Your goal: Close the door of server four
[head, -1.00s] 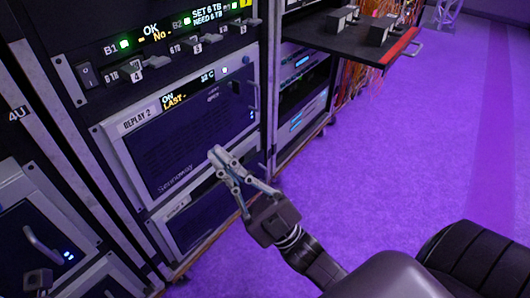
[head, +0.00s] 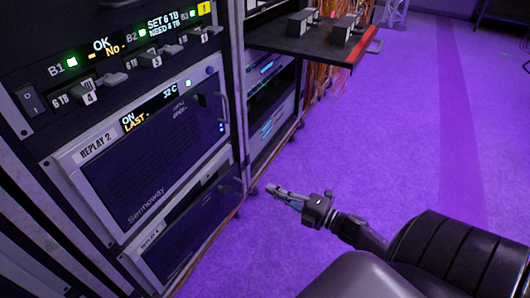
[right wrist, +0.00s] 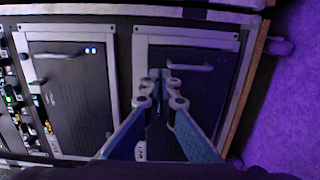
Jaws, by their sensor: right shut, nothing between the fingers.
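The lower server unit, with a label that seems to read Replay 4 (head: 148,246), sits at the bottom of the rack in the head view. Its dark door (head: 200,225) looks about flush with its frame; I cannot tell whether it is fully shut. In the right wrist view this door (right wrist: 205,100) shows with its grey handle (right wrist: 190,67). My right gripper (head: 272,190) is shut and empty, to the right of the door in the head view. In the right wrist view its fingertips (right wrist: 161,76) overlap the door near the handle; contact is unclear. My left gripper is out of view.
The Replay 2 unit (head: 150,165) is directly above, its door looking closed. A black shelf (head: 320,40) with small boxes juts out from the neighbouring rack. The purple floor (head: 400,140) to the right is clear.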

